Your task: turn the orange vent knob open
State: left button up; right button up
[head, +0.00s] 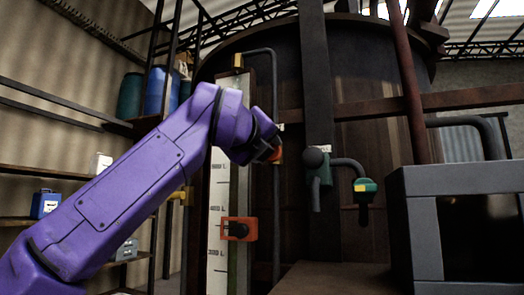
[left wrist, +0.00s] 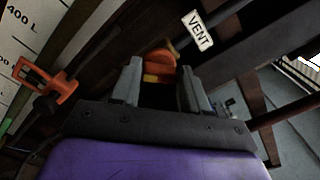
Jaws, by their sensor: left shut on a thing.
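The orange vent knob (left wrist: 160,62) shows in the left wrist view between the two grey fingers of my left gripper (left wrist: 160,78), below a white VENT label (left wrist: 197,31). My left gripper is shut on the knob. In the head view my purple left arm reaches up from the lower left, and the gripper (head: 268,150) is at the thin pipe in front of the vat. Only a small orange part of the knob (head: 277,155) shows there; the rest is hidden by the gripper. My right gripper is not in view.
A level gauge (head: 217,255) with an orange slider frame (head: 238,229) stands left of the pipe. A grey box (head: 455,180) fills the lower right. Shelves line the left wall.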

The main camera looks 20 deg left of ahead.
pick_arm(q)
jog(key=n+b, duration=0.2)
jog(key=n, duration=0.7)
jog(key=shift+a+n, duration=0.1)
jog(key=shift+n, duration=0.3)
jog(key=shift+r, duration=0.1)
jog(key=o, duration=0.9)
jog(key=shift+o, duration=0.8)
jog(key=shift+w, duration=0.2)
jog(key=s+b, duration=0.4)
jog(key=s, duration=0.6)
jog(key=shift+f+b, duration=0.25)
jog(key=shift+b, duration=0.1)
